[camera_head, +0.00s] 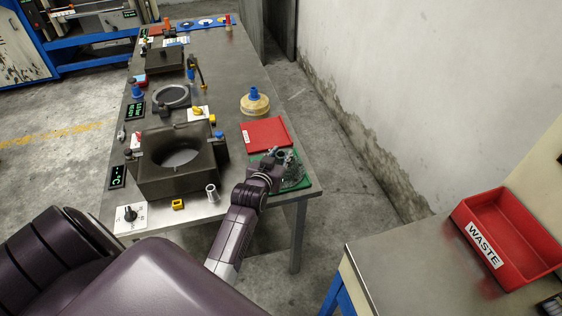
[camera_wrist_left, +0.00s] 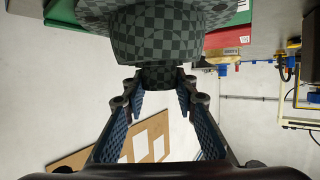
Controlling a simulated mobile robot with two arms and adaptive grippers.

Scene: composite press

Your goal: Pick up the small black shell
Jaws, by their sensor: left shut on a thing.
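The small black shell (camera_wrist_left: 157,45) shows large at the top of the left wrist view, with a dark grey checkered surface, a wide flange and a narrower neck. My left gripper (camera_wrist_left: 160,82) is shut on its narrow neck. In the head view my left gripper (camera_head: 279,162) is at the table's near right corner, over the green tray (camera_head: 303,184). The shell (camera_head: 292,176) is partly hidden there by the gripper. I cannot tell whether the shell touches the tray. My right gripper is not in view.
A red tray (camera_head: 264,133) lies just beyond the green one. The dark press block (camera_head: 178,180) stands to the left, with a small metal cup (camera_head: 212,192) near the table edge. A red WASTE bin (camera_head: 512,238) sits on another table at the right.

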